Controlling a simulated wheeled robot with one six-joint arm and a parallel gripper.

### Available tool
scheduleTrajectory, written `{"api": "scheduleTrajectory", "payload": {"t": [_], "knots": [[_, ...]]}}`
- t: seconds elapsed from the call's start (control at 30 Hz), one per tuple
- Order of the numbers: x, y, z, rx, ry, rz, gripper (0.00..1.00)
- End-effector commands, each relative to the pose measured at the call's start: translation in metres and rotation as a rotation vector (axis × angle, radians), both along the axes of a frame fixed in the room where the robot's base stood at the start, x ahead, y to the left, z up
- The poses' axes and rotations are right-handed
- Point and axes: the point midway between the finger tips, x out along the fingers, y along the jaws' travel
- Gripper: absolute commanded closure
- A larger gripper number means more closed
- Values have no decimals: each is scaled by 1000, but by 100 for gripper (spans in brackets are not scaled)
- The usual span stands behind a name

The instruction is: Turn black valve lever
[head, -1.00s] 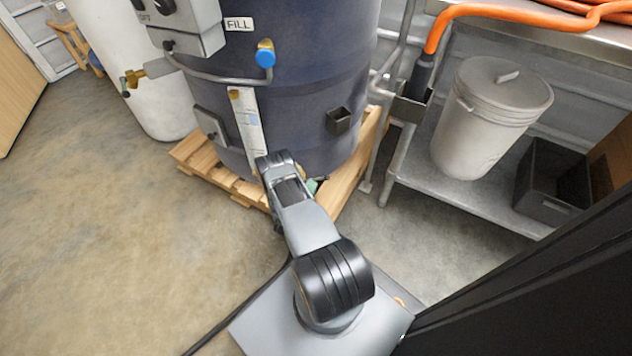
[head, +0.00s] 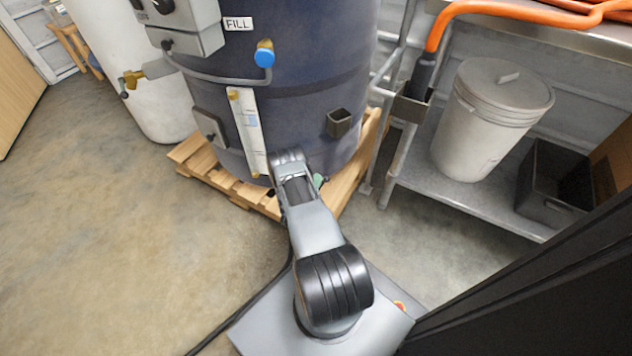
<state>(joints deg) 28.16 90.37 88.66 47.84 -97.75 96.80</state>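The dark blue tank (head: 300,95) stands on a wooden pallet (head: 237,188). I cannot make out a black valve lever for certain; the low front of the tank is partly hidden behind my arm. A grey box (head: 210,128) with a small dark part on its face sits low on the tank's left side. A dark square socket (head: 340,122) sticks out on the right. My arm reaches from its base toward the tank's lower front. My gripper does not show; the arm's own links seem to hide it. A small green patch shows beside the arm.
A blue-knobbed valve (head: 264,56) and a pipe sit higher on the tank, under a FILL label (head: 238,24). A steel shelf (head: 470,200) at right holds a lidded white bucket (head: 480,130) and a black bin (head: 552,185). The floor at left is clear.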

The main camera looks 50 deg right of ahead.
Motion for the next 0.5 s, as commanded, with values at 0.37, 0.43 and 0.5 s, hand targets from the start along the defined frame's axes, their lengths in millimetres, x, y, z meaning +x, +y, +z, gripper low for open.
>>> {"api": "scheduleTrajectory", "payload": {"t": [0.37, 0.43, 0.5], "knots": [[0, 0, 0, 0, 0, 0, 100], [0, 0, 0, 0, 0, 0, 100], [0, 0, 0, 0, 0, 0, 100]]}}
